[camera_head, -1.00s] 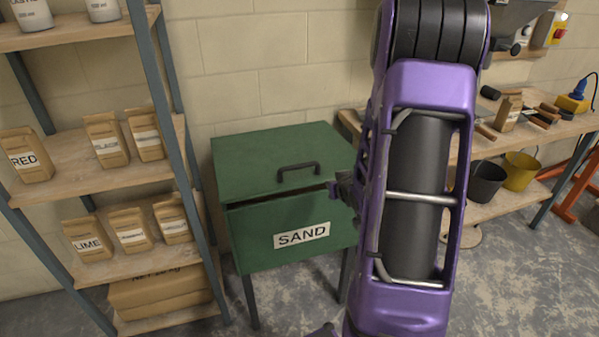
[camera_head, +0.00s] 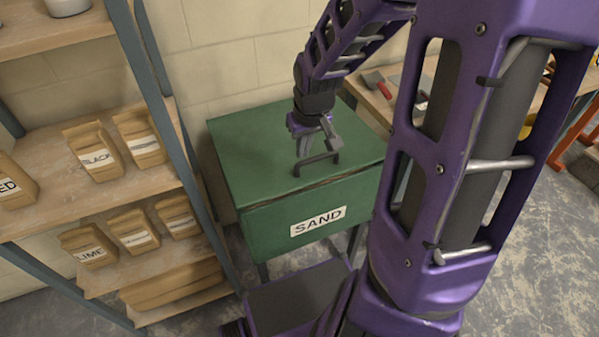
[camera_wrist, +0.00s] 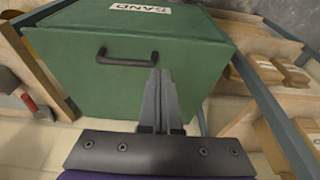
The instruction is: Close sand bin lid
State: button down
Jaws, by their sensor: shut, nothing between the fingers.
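The green sand bin (camera_head: 275,222) stands on legs and carries a SAND label on its front. Its green lid (camera_head: 240,150) lies over the box, with only a thin dark line along the front edge. A dark handle (camera_head: 318,164) sits on the lid near that edge. My gripper (camera_head: 301,150) is shut and empty, pointing down over the lid just behind the handle. In the wrist view the shut fingers (camera_wrist: 161,78) are beside one end of the handle (camera_wrist: 127,57), over the lid (camera_wrist: 85,80). I cannot tell whether the fingertips touch the lid.
A shelf rack with paper bags (camera_head: 95,158) stands close on the left. A wooden bench (camera_head: 377,102) with hand tools is on the right, partly behind my arm. A block wall (camera_head: 230,60) is behind the bin. My arm hides much of the right side.

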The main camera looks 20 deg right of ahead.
jog(key=b, duration=0.1)
send_near(298, 184)
jog(key=x, duration=0.5)
jog(key=shift+w+f, duration=0.15)
jog(key=shift+w, duration=0.05)
jog(key=shift+f, duration=0.5)
jog(key=shift+f+b, duration=0.1)
jog(key=shift+b, duration=0.2)
